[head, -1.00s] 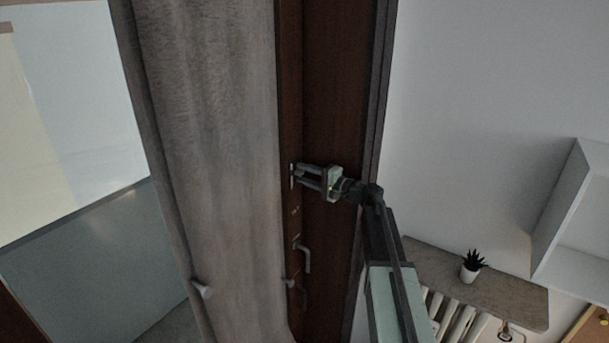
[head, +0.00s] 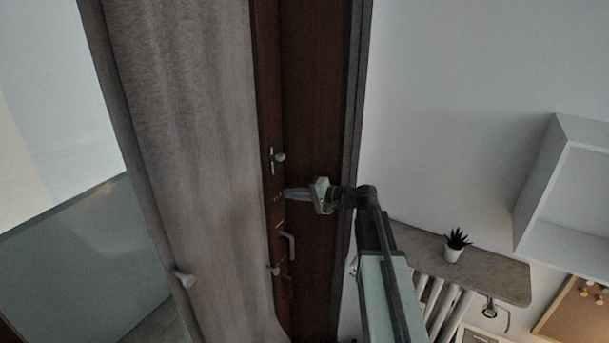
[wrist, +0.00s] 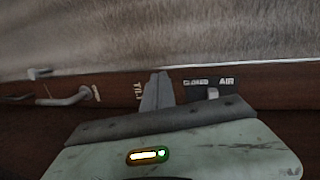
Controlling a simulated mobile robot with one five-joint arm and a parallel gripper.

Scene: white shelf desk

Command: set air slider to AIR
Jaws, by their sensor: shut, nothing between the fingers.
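The air slider's pale grey knob (head: 279,157) stands out from a small plate on the dark brown window frame (head: 312,90). In the wrist view the knob (wrist: 212,93) sits just below and between the labels CLOSED and AIR (wrist: 227,81). My gripper (head: 287,194) is shut and empty. In the head view its tips are close to the frame, below the knob and apart from it. In the wrist view the tips (wrist: 158,82) are left of the knob, between the TILT label (wrist: 138,91) and CLOSED.
A window handle (head: 289,245) sticks out farther down the frame; it also shows at the left in the wrist view (wrist: 75,97). A grey curtain (head: 175,120) hangs beside the frame. A shelf with a potted plant (head: 455,246) lies at the lower right.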

